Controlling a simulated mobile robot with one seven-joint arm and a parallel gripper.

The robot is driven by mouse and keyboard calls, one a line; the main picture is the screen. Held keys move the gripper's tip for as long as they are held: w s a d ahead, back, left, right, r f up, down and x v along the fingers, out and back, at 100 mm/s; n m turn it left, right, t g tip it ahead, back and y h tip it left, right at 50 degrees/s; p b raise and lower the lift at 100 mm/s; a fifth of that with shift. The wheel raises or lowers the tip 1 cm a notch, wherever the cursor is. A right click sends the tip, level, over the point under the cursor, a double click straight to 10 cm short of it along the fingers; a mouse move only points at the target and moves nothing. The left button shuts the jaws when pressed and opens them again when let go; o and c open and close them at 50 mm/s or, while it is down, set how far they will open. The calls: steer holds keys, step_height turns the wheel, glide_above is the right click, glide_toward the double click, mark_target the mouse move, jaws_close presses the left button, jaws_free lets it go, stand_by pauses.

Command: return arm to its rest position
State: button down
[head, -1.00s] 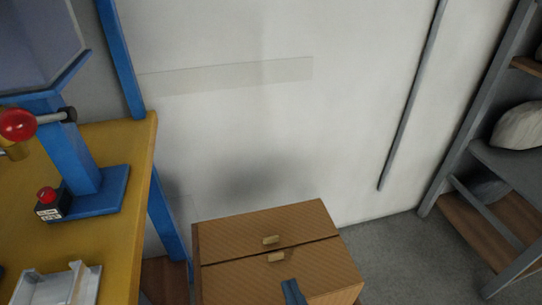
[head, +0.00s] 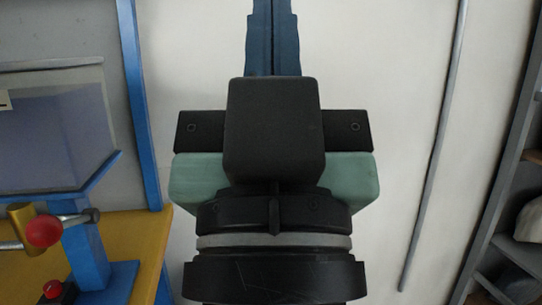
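My gripper (head: 272,38) is large in the middle of the head view, pointing up the picture in front of the pale wall. Its two blue fingers lie side by side with only a thin line between them, so it looks shut. Nothing shows between the fingers, but their far ends are cut off by the top edge. The black and green gripper body hides the wall and whatever is behind it.
At left is a yellow bench (head: 143,238) with a blue machine (head: 84,240), a red ball knob (head: 44,231) and a red button (head: 53,288). A grey rack (head: 497,190) stands at right. Bare wall (head: 400,120) lies between.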

step_height(320, 180, up, 35)
steer(key=p, duration=3.4)
steer(key=shift+s+f, duration=0.15)
steer(key=shift+s, duration=0.1)
steer(key=shift+a, duration=0.1)
